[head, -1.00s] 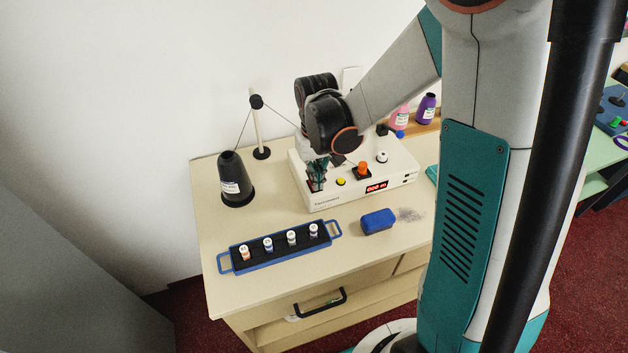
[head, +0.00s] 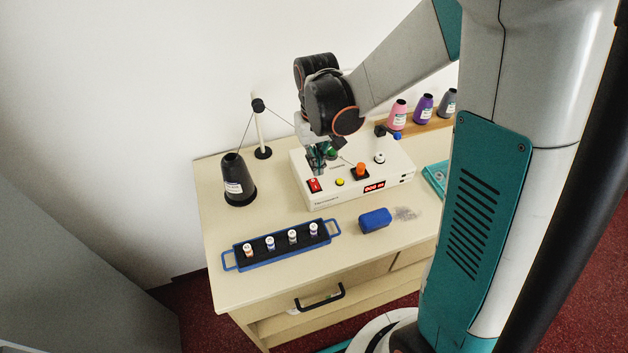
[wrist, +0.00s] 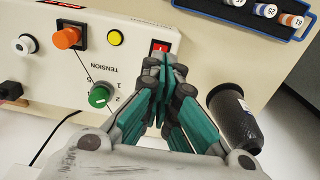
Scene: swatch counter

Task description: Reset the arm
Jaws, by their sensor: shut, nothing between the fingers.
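My gripper (head: 318,168) is shut and empty, with its teal fingers together. It hangs over the left part of the white winder box (head: 345,194), just behind the red rocker switch (head: 314,185) in the head view. In the wrist view the closed fingertips (wrist: 165,64) are close below the same red switch (wrist: 160,46); I cannot tell whether they touch the box. A green tension knob (wrist: 99,95), a yellow button (wrist: 115,37) and an orange knob (wrist: 66,37) also show on the box. Its red display (head: 374,187) is lit.
A black thread cone (head: 238,184) and a thread stand (head: 261,130) are left of the box. A blue rack (head: 282,258) with several small spools and a blue block (head: 375,220) lie in front. Coloured cones (head: 424,108) stand at the back right.

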